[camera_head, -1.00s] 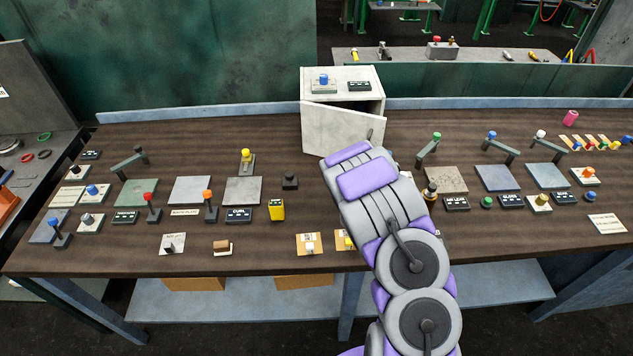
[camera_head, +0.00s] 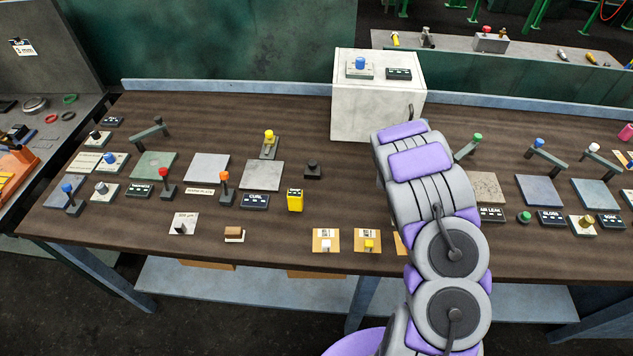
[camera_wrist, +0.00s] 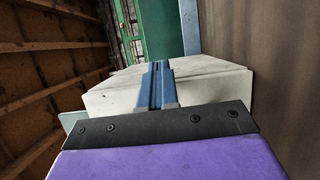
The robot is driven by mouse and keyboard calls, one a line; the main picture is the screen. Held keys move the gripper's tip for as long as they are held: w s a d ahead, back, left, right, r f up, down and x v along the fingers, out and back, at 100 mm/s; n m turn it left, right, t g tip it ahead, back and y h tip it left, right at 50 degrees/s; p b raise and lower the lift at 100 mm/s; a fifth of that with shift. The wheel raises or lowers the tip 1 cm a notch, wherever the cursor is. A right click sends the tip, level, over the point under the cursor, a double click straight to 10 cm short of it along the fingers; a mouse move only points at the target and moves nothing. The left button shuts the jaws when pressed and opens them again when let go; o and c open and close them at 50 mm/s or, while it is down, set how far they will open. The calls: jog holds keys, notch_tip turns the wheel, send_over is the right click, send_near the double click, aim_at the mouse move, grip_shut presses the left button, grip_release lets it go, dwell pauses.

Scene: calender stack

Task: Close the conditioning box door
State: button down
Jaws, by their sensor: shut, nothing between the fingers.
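The conditioning box (camera_head: 405,59) is a pale box at the back of the table in the head view. Its door (camera_head: 368,115) is the front panel and looks flush with the box, with no gap showing. A dark handle (camera_head: 411,112) stands out at its right edge. My arm covers the box's lower right corner, and my gripper is hidden behind it in the head view. In the wrist view my gripper (camera_wrist: 158,66) has its blue fingers together and empty, in front of the pale box (camera_wrist: 210,70). Whether they touch it is unclear.
A blue knob (camera_head: 360,63) and a black label (camera_head: 398,74) sit on top of the box. Plates, levers and labels cover the table (camera_head: 120,225) on both sides. A yellow block (camera_head: 295,200) stands left of my arm. A low blue ledge runs along the back edge.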

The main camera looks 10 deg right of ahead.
jog(key=p+v, duration=0.3)
jog(key=v, duration=1.4)
jog(key=shift+s+d+f, duration=0.15)
jog(key=shift+d, duration=0.1)
